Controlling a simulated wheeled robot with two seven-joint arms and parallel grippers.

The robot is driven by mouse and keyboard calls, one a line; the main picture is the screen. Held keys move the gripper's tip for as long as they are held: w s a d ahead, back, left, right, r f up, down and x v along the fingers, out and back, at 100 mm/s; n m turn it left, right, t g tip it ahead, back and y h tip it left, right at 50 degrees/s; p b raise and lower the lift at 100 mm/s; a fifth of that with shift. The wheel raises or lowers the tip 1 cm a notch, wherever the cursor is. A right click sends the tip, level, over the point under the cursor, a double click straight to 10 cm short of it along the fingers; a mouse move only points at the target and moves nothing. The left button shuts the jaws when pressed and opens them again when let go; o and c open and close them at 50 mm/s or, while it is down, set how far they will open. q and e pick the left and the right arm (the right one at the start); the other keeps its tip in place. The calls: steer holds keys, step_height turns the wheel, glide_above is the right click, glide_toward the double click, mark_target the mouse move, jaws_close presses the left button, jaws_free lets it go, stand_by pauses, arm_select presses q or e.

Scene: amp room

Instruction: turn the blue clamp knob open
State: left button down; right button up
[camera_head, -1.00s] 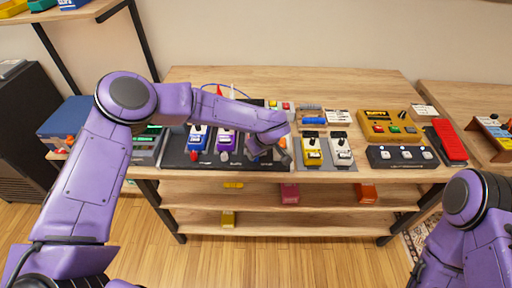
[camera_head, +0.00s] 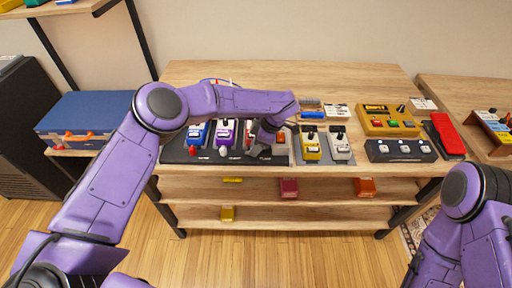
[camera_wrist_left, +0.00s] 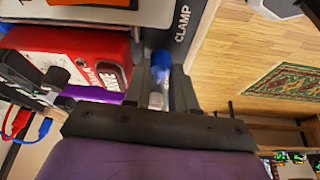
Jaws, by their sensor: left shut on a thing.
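The blue clamp knob (camera_wrist_left: 161,62) shows in the left wrist view, beside the white word CLAMP on a dark surface (camera_wrist_left: 181,28). My left gripper (camera_wrist_left: 161,88) has one finger on each side of the knob and is shut on it. In the head view my left gripper (camera_head: 262,150) points down at the front right part of the black pedalboard (camera_head: 205,157). The knob is hidden there by the gripper and wrist. My right arm shows at the right edge, but its gripper is out of view.
A red pedal (camera_wrist_left: 70,60) lies close beside the gripper in the wrist view, with red and blue cables near it. Blue and purple pedals stand left on the board. Yellow (camera_head: 310,146) and white (camera_head: 339,146) pedals stand to the right. A blue case (camera_head: 88,118) sits at left.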

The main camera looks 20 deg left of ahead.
arm_select(q)
steer(key=shift+n+g, duration=0.3)
steer(key=shift+n, duration=0.3)
steer(key=c, duration=1)
jaws_free()
steer(key=shift+o, duration=0.2)
